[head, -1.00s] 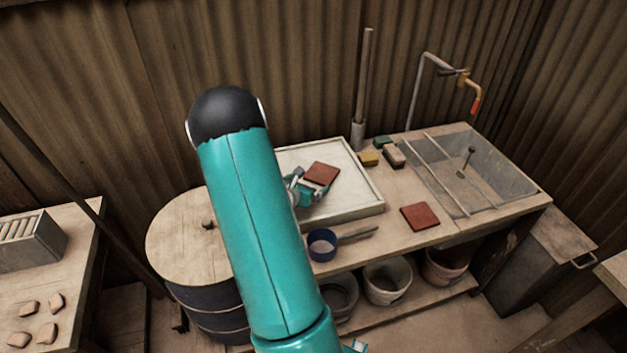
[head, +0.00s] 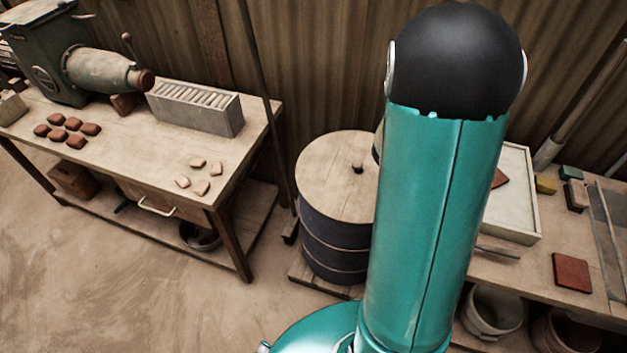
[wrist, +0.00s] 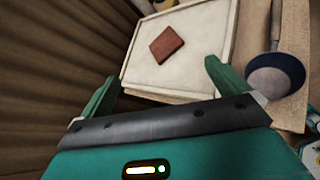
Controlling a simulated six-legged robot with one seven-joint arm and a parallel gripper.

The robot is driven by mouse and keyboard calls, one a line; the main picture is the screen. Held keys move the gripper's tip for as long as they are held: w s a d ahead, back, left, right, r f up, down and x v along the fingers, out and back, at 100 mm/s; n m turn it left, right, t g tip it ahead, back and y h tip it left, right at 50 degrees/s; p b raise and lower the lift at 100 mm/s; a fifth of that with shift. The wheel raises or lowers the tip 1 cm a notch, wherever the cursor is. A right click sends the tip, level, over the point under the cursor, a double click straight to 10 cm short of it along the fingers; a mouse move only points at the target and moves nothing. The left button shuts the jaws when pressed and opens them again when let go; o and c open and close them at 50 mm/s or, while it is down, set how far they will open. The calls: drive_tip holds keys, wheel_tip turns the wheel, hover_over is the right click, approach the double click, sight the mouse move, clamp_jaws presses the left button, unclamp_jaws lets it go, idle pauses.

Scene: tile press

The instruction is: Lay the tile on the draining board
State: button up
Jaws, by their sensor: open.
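A red-brown square tile (wrist: 166,45) lies flat on a pale board with a raised rim (wrist: 213,30) in the wrist view. In the head view only a corner of this tile (head: 499,179) shows past my arm, on the same board (head: 519,195). My gripper (wrist: 162,72) is open and empty, with its fingers wide apart. It is clear of the tile, which shows beyond the fingertips. In the head view my arm hides the gripper. A second red-brown tile (head: 573,272) lies on the wooden bench to the right of the board.
A blue pan (wrist: 275,77) stands beside the board. A wooden-topped drum (head: 330,180) stands left of my arm. Further left, a bench (head: 150,140) carries a green machine (head: 55,50), a slotted grey box (head: 195,108) and small clay pieces. Open floor (head: 110,270) lies in front.

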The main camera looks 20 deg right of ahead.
drive_tip(key=s+a+r+m+t+y, duration=0.1)
drive_tip(key=a+r+m+t+y, duration=0.1)
drive_tip(key=a, duration=1.1)
drive_tip(key=s+a+r+m+t+y, duration=0.1)
drive_tip(key=a+r+m+y, duration=0.4)
drive_tip(key=a, duration=0.8)
drive_tip(key=s+a+r+m+t+y, duration=0.1)
drive_tip(key=a+r+m+t+y, duration=0.3)
drive_tip(key=a+r, duration=0.4)
drive_tip(key=a+y, duration=0.1)
drive_tip(key=a, duration=0.4)
drive_tip(key=shift+s+a+r+y, duration=0.2)
drive_tip(key=shift+s+r+y, duration=0.15)
drive_tip(key=shift+y, duration=0.05)
drive_tip(key=shift+s, duration=0.1)
